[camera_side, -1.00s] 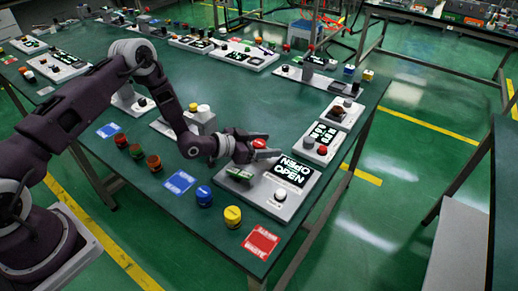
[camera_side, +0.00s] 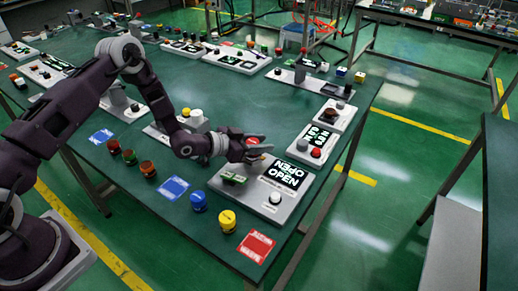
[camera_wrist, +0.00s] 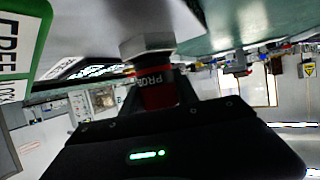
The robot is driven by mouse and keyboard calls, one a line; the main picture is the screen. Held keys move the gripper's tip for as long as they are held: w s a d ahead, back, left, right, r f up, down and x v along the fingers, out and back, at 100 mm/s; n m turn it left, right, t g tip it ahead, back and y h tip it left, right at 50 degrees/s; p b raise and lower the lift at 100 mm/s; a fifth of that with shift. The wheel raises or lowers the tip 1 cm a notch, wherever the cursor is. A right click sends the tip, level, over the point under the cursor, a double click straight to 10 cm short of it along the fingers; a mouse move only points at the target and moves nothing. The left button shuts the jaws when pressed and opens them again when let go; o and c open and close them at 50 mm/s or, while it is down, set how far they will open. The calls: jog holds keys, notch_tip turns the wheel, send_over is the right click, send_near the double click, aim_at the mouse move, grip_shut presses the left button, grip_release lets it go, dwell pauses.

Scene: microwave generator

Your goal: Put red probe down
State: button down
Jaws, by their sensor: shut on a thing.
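My gripper (camera_side: 262,149) is shut on the red probe (camera_side: 252,141), above the back edge of the grey panel (camera_side: 238,200) marked OPEN. In the wrist view the probe (camera_wrist: 156,92) is a red cylinder with white lettering, held between the dark fingers. A grey hexagonal collar (camera_wrist: 147,46) is at its far end, close to a pale grey surface. I cannot tell whether the collar touches that surface. The fingers partly hide the probe in the side view.
The panel carries a green part (camera_side: 234,179) and a white knob (camera_side: 275,198). Blue (camera_side: 198,201) and yellow (camera_side: 227,221) cylinders stand at the front, beside a blue card (camera_side: 174,189) and a red card (camera_side: 256,245). Another panel with a red button (camera_side: 316,153) stands to the right.

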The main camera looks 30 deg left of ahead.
notch_tip(320, 180, up, 14)
jog(key=s+a+n+y, duration=0.1)
jog(key=a+y, duration=0.1)
jog(key=a, duration=0.1)
jog(key=s+a+r+n+t+y, duration=0.1)
jog(key=s+a+r+n+y, duration=0.15)
jog(key=s+r, duration=0.2)
jog(key=s+a+r+n+y, duration=0.2)
jog(key=s+a+r, duration=0.15)
jog(key=r, duration=0.25)
jog(key=w+d+f+m+g+h, duration=0.1)
jog(key=w+d+f+m+h, duration=0.2)
jog(key=w+d+f, duration=0.35)
jog(key=w+d+f+m+h, duration=0.3)
jog(key=f+h, duration=0.1)
jog(key=f, duration=0.6)
jog(key=shift+n+y, duration=0.25)
jog(key=f, duration=0.9)
jog(key=shift+s+a+f, duration=0.25)
jog(key=shift+f, duration=0.05)
jog(key=shift+f, duration=0.1)
jog(key=c, duration=0.9)
grip_release()
jog(key=shift+f, duration=0.1)
jog(key=shift+c, duration=0.2)
